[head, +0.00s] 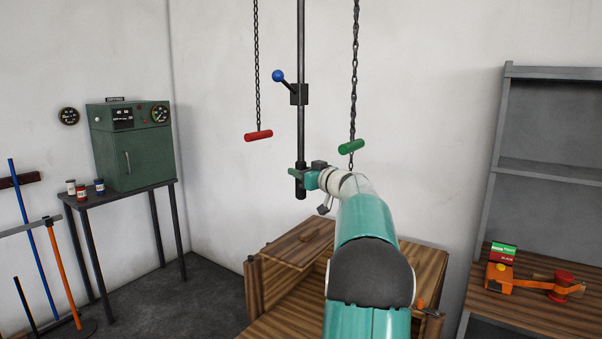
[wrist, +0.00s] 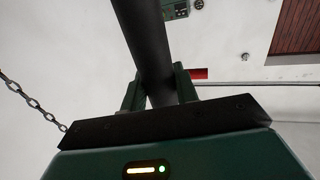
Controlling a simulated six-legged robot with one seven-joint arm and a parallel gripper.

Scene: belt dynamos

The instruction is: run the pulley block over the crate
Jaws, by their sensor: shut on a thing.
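A dark upright pole (head: 301,130) comes down from above the head view, and its lower end hangs over the wooden crate (head: 253,285). A lever with a blue knob (head: 278,76) sits on a bracket partway up it. My gripper (head: 302,180) is shut on the pole near its lower end. The wrist view shows the dark pole (wrist: 143,35) between my fingers (wrist: 158,90). Chains with a red handle (head: 258,136) and a green handle (head: 351,147) hang either side. No pulley block can be made out. My arm hides part of the crate.
A green cabinet (head: 133,150) and small jars stand on a dark table (head: 125,194) at left. Long-handled tools (head: 57,260) stand in front. At right is a grey shelf unit (head: 550,72) with orange and red items on its wooden top (head: 510,318).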

